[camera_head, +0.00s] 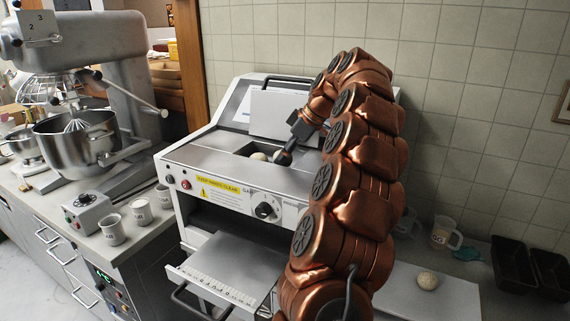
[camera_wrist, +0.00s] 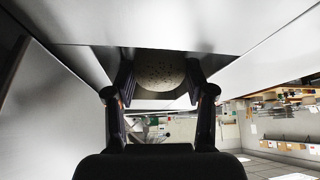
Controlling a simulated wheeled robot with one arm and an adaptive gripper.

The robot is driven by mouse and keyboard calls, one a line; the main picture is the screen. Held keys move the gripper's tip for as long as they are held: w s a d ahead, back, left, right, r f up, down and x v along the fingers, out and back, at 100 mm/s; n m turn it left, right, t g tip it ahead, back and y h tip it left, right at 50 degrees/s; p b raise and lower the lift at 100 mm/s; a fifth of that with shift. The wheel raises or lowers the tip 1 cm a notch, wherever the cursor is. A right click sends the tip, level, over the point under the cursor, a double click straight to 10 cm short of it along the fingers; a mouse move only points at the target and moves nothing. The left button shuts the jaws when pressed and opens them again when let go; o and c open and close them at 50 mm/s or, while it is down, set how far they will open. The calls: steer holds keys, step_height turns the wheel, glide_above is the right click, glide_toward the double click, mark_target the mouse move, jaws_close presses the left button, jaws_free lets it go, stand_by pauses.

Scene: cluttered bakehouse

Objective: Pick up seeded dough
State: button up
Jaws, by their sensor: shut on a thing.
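The seeded dough (camera_wrist: 160,68) is a pale round ball with dark specks, seen between the two fingers of my gripper (camera_wrist: 160,88) in the wrist view. My gripper is shut on it, with one finger on each side. In the head view my gripper (camera_head: 284,157) reaches down into the recess in the top of a grey machine (camera_head: 215,158). A pale dough ball (camera_head: 258,156) shows in this recess just left of my gripper. The held ball is partly hidden there by the fingers.
The machine has an upright lid (camera_head: 278,115) behind the recess and metal walls close around it. Another dough ball (camera_head: 427,281) lies on a pale board (camera_head: 455,298) at right, near black tins (camera_head: 513,265). A mixer (camera_head: 85,135) and cups (camera_head: 112,229) stand at left.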

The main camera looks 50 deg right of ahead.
steer(key=shift+r, duration=2.1)
step_height(320, 180, up, 2)
steer(key=shift+s+r+p, duration=0.1)
steer(key=shift+p, duration=0.4)
steer(key=shift+r+p, duration=0.3)
